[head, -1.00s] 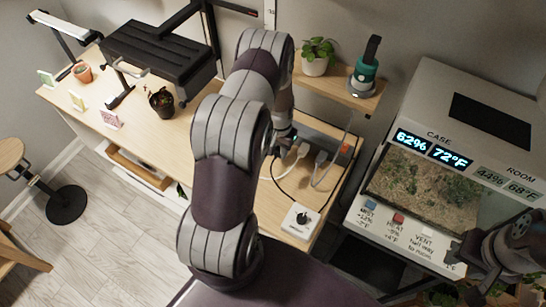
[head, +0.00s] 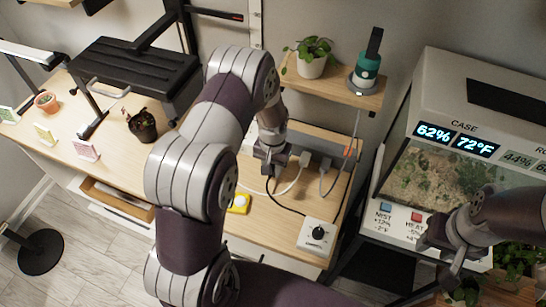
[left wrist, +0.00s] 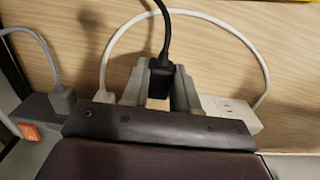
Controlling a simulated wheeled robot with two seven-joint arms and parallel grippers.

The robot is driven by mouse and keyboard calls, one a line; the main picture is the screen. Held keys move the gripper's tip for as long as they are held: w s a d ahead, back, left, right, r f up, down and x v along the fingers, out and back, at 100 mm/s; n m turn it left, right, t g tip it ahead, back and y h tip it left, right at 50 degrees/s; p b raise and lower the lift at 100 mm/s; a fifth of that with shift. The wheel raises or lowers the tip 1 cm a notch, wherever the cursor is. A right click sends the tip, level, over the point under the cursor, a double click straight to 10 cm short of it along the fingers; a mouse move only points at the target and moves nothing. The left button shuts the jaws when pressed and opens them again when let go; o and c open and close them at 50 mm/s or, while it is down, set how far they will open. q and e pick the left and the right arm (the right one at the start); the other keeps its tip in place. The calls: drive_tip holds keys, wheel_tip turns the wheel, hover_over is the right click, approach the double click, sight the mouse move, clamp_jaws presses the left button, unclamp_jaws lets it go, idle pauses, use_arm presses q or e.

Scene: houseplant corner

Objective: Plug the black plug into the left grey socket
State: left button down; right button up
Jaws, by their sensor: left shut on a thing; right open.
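My left gripper (head: 270,172) is at the left part of the grey power strip (head: 342,148), below the wall shelf. In the left wrist view, its two grey fingers (left wrist: 160,88) are shut on the black plug (left wrist: 161,76), whose black cord rises out of view. In the head view the cord runs to a white dial box (head: 317,236). A pale socket face (left wrist: 235,108) with slots shows right of the fingers in the left wrist view. My gripper hides the plug's front, so I cannot tell whether it is in a socket. My right gripper (head: 450,258) is open and empty by the terrarium case.
A white plug (head: 304,160) and a grey plug (head: 323,163) sit in the strip beside my left gripper. An orange switch (left wrist: 30,132) is at the strip's end. A potted plant (head: 312,62) stands on the shelf.

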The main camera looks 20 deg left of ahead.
use_arm(q)
drive_tip(key=shift+w+a+f, duration=0.15)
drive_tip(key=shift+w+f, duration=0.15)
drive_tip(key=w+b, duration=0.1)
drive_tip(key=w+d+f+b, duration=0.1)
drive_tip(key=b, duration=0.1)
drive_tip(key=shift+w+d+f, duration=0.3)
drive_tip(key=shift+w+f, duration=0.05)
drive_tip(key=shift+w, duration=0.05)
drive_tip(key=shift+w+a+r, duration=0.1)
drive_tip(key=shift+w+a, duration=0.4)
drive_tip(key=shift+w, duration=0.35)
drive_tip(key=shift+w+b, duration=0.3)
drive_tip(key=shift+w+d+r, duration=0.2)
drive_tip(key=shift+w, duration=0.15)
use_arm(e)
drive_tip(key=f, duration=0.2)
drive_tip(key=d+f, duration=0.1)
drive_tip(key=f, duration=0.1)
drive_tip(key=shift+w+d+f, duration=0.1)
use_arm(q)
drive_tip(key=shift+a, duration=0.15)
use_arm(e)
drive_tip(key=shift+r, duration=0.3)
